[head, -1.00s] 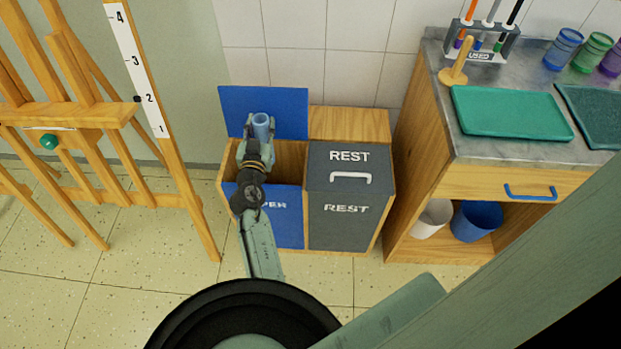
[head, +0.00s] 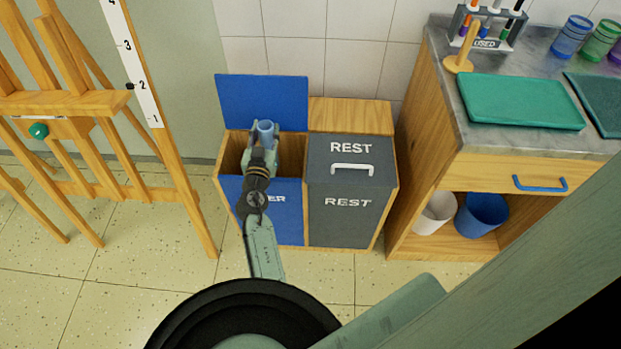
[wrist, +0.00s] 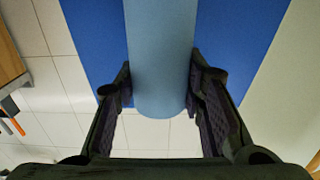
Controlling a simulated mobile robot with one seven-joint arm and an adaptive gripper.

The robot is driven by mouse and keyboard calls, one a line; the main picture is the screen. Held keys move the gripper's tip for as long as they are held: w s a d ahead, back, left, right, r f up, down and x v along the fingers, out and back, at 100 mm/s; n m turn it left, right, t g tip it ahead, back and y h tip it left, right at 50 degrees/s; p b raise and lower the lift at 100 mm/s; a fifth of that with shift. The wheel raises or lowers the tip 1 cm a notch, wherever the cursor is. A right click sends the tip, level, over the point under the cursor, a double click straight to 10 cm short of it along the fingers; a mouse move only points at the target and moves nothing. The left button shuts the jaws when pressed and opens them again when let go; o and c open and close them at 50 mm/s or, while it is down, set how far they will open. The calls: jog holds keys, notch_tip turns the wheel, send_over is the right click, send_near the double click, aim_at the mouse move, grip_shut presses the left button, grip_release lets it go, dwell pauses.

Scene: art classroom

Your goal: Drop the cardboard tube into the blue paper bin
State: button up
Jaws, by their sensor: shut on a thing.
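The cardboard tube is light blue; its open end (head: 266,129) shows in the head view, and its side (wrist: 160,55) fills the middle of the wrist view. My gripper (head: 262,142) is shut on the tube, with one finger on each side of it. The gripper and tube are over the open blue paper bin (head: 285,215), in front of its raised blue lid (head: 262,98). The lid also shows behind the tube in the wrist view (wrist: 95,50). My arm hides part of the bin's opening and its label.
The grey REST bin (head: 350,185), lid shut, adjoins the paper bin on the right. A wooden easel (head: 170,160) stands to the left. At the right is a wooden cabinet (head: 425,150) with teal trays (head: 520,101) on top and white and blue buckets (head: 483,213) below.

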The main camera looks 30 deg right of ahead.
jog(key=o, duration=0.9)
jog(key=shift+c, duration=0.2)
jog(key=v, duration=0.7)
jog(key=shift+s+a, duration=0.2)
jog(key=shift+s, duration=0.05)
